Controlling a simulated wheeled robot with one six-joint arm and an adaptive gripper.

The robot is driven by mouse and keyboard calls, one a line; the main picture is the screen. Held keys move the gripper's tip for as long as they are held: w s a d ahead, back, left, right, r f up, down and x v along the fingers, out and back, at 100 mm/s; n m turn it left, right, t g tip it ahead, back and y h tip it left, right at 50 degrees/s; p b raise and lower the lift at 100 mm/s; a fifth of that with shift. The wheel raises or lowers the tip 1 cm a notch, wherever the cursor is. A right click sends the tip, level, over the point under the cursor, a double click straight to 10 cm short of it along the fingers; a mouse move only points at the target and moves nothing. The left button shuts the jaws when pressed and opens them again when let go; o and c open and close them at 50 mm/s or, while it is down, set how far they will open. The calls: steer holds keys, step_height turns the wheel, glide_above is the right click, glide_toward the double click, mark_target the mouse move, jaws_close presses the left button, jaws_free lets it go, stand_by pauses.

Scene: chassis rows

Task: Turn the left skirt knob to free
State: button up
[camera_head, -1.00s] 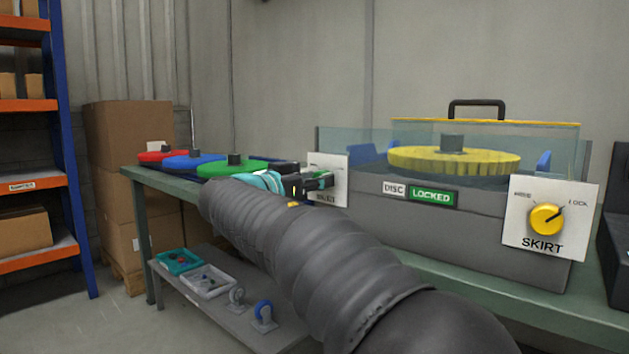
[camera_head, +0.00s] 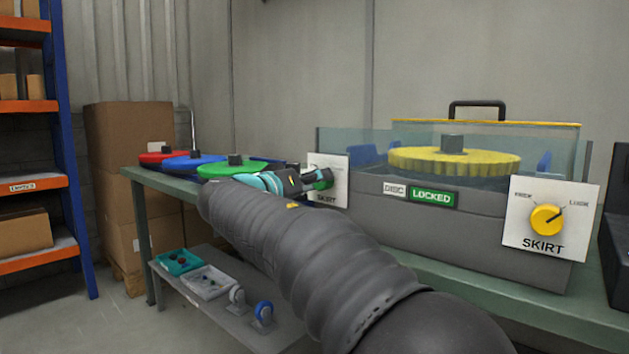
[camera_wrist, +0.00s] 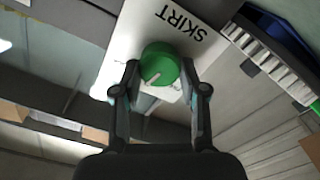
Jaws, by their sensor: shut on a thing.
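The left skirt knob is green (camera_wrist: 161,62) and sits on a white SKIRT plate (camera_wrist: 189,22), seen upside down in the wrist view. Its white pointer line points to the lower left there. My gripper (camera_wrist: 160,72) has one finger on each side of the knob and is shut on it. In the head view the gripper (camera_head: 316,181) is at the left SKIRT plate (camera_head: 341,172), with a bit of the green knob (camera_head: 324,183) showing. The plate's upper markings are too small or covered to read.
A right SKIRT plate (camera_head: 520,225) carries a yellow knob (camera_head: 546,219) pointing toward LOCK. Between the plates, a sign (camera_head: 430,197) reads DISC LOCKED. A yellow disc (camera_head: 415,160) sits behind a clear guard. Red, blue and green discs (camera_head: 225,168) lie on the bench at left.

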steer(key=n+p, duration=0.4)
steer(key=n, duration=0.6)
steer(key=shift+w+a+n, duration=0.1)
steer(key=shift+n, duration=0.2)
steer(key=shift+f+n+p, duration=0.1)
steer(key=shift+n+p, duration=0.2)
steer(key=o, duration=1.1)
steer(key=shift+o, duration=0.2)
steer(key=v, duration=1.2)
